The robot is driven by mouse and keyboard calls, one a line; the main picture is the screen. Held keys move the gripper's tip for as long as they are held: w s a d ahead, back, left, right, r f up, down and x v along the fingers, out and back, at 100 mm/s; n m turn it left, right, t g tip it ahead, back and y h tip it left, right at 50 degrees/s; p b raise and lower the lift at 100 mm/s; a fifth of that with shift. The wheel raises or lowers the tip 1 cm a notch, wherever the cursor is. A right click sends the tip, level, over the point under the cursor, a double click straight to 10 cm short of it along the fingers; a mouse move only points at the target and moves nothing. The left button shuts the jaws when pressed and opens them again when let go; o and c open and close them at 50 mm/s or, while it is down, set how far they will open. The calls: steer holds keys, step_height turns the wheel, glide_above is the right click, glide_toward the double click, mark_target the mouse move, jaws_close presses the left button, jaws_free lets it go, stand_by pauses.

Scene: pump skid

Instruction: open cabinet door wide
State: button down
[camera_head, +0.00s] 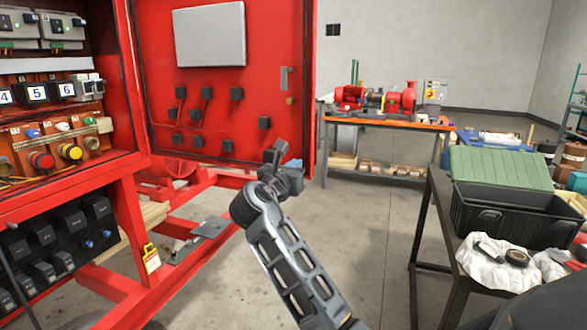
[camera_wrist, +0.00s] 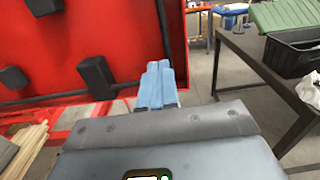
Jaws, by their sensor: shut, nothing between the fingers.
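The red cabinet door (camera_head: 215,50) stands swung open to the right of the red cabinet (camera_head: 72,190), with its inner face, grey plate and several black blocks showing. A grey latch (camera_head: 286,78) sits near its free edge. My gripper (camera_head: 295,163) is at the lower right corner of the door, close to its free edge. In the wrist view the blue fingertips (camera_wrist: 155,78) are together and empty, in front of the door's lower free edge (camera_wrist: 174,45). Whether they touch the door cannot be told.
Inside the cabinet are numbered breakers (camera_head: 37,93) and coloured buttons (camera_head: 70,152). A dark table (camera_head: 432,215) with a black crate (camera_head: 515,215) and green lid (camera_head: 500,168) stands at right. A bench (camera_head: 385,122) stands behind. Floor between door and table is clear.

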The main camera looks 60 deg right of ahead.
steer(key=w+d+p, duration=0.1)
steer(key=d, duration=1.2)
steer(key=shift+w+d, duration=0.35)
steer(key=shift+w, duration=0.05)
steer(key=shift+a+p, duration=0.1)
steer(key=shift+p, duration=0.2)
